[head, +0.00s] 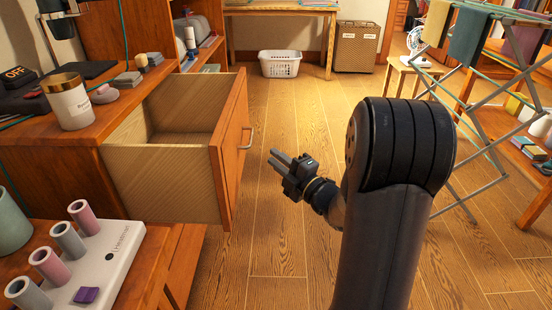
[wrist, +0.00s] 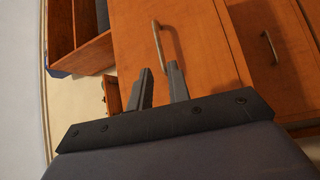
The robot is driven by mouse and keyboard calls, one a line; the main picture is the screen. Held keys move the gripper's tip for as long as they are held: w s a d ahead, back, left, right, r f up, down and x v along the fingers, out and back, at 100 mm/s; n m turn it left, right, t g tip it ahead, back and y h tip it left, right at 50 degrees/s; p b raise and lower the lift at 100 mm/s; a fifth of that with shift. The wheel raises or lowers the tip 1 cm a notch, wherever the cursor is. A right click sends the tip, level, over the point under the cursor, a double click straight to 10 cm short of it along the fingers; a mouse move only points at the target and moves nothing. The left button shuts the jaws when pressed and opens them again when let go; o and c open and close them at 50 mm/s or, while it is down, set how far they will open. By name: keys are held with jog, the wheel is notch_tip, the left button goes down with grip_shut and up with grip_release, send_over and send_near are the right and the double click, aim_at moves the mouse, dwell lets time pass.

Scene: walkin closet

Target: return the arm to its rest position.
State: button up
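My gripper (head: 283,161) is in front of the open drawer (head: 231,150), to the right of its front panel, with its fingers pointing left toward it. It holds nothing that I can see. In the wrist view my gripper (wrist: 162,78) shows two fingers with a gap between them, so it is open. The metal drawer handle (head: 247,137) is near the fingertips but apart from them in the head view. In the wrist view a handle (wrist: 158,45) appears just beyond the fingertips. The drawer is pulled out, and the part of its inside that shows looks empty.
A white jar (head: 70,104) stands on the cabinet top at left. A white holder with several tubes (head: 108,255) is at the lower left. A drying rack (head: 470,110) and a stool (head: 412,70) stand at right. The wooden floor (head: 300,110) ahead is clear up to a white basket (head: 280,65).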

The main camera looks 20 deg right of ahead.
aim_at(251, 138)
jog(key=b+x, duration=0.1)
jog(key=x, duration=0.9)
jog(key=shift+w+a, duration=0.2)
jog(key=shift+w, duration=0.1)
jog(key=shift+w+a, duration=0.15)
jog(key=shift+a, duration=0.1)
jog(key=shift+d, duration=0.15)
